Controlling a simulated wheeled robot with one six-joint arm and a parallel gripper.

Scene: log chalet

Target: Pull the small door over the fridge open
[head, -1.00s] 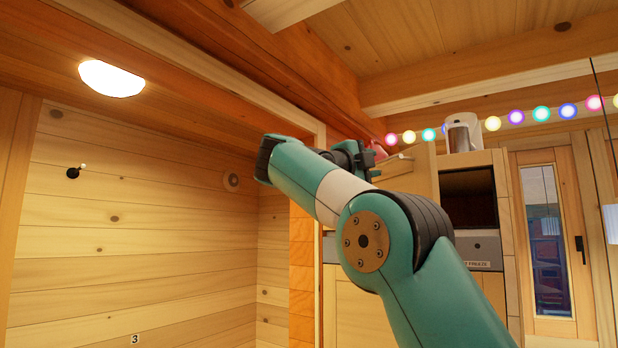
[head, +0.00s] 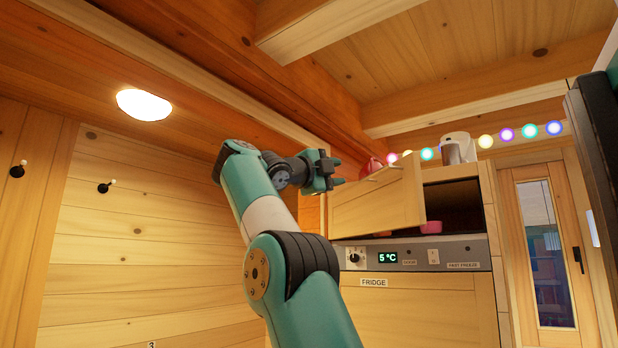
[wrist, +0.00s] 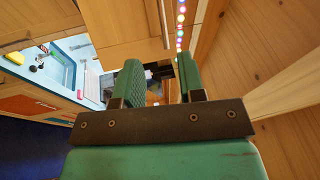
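The small door (head: 375,206) over the fridge stands swung out in the head view, its right edge towards me. The dark compartment (head: 455,204) shows to its right. A pale bar, seemingly the handle (head: 384,171), is at the door's top edge. The fridge (head: 420,312) below has a shut wooden front with a label. My gripper (head: 338,170) is left of the door's upper part, seemingly apart from it. In the wrist view my gripper (wrist: 160,85) has its two green fingers spread with nothing held between them.
A control panel (head: 412,256) reading 5 °C sits between compartment and fridge. A pink item (head: 431,227) lies in the compartment. A red object (head: 371,165) and a whitish appliance (head: 458,148) stand on top. Coloured lights (head: 507,134) hang behind. A ceiling beam (head: 290,85) runs above my arm.

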